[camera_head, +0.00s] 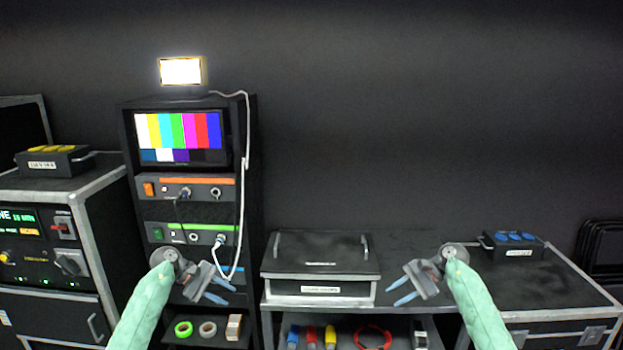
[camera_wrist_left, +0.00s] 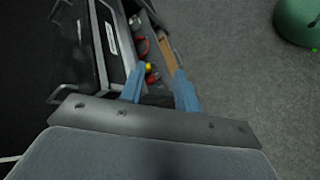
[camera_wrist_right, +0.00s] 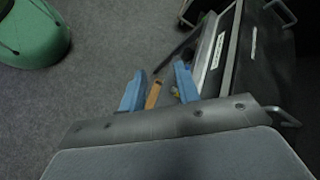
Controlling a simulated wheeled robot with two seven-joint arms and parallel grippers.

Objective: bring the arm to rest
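My left gripper (camera_head: 222,291) hangs in front of the lower part of the equipment rack. In the left wrist view its blue fingers (camera_wrist_left: 157,82) stand apart with nothing between them. Neither gripper appears to touch anything.
A rack (camera_head: 253,200) bears a colour-bar monitor (camera_head: 180,137), a lit lamp (camera_head: 181,71) and a hanging white cable (camera_head: 245,130). A power case (camera_head: 100,235) is at left. Small items lie on low shelves.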

